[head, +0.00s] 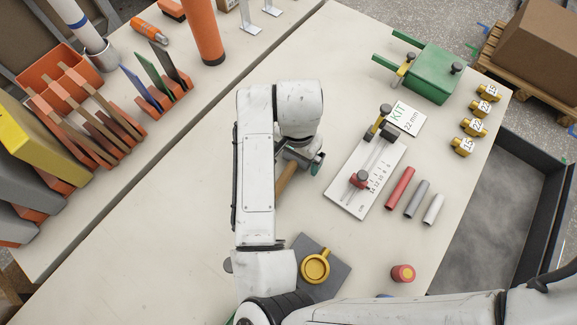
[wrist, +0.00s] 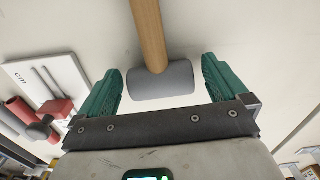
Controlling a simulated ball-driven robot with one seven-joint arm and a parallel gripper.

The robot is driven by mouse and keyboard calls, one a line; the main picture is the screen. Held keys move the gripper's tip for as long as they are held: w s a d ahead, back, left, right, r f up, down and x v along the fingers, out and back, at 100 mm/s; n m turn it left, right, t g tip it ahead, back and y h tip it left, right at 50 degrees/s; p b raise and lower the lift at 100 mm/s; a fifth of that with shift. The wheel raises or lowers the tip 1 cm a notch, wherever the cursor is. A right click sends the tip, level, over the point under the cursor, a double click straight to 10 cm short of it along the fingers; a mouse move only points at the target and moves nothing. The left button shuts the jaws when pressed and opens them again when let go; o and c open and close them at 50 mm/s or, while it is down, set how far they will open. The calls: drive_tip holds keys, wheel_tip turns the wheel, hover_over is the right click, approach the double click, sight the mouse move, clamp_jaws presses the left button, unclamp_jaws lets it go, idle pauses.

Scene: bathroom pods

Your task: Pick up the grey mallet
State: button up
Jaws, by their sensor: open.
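The grey mallet shows in the wrist view, with its grey cylindrical head (wrist: 162,84) between the two green fingers and its wooden handle (wrist: 148,32) running up out of the picture. My gripper (wrist: 160,72) is open, with a gap on both sides of the head. In the head view the wooden handle (head: 286,178) lies on the table below my gripper (head: 314,165), and the mallet head is hidden by my arm. I cannot tell how high the fingers are above the table.
A white measuring board (head: 368,180) lies right of my gripper, with red (head: 399,188), grey (head: 416,199) and white (head: 433,209) tubes beyond. A grey plate with a yellow ring (head: 315,267) is nearer. A green fixture (head: 430,73) stands farther back.

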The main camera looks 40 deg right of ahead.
drive_tip(key=shift+c, duration=0.4)
drive_tip(key=c, duration=1.1)
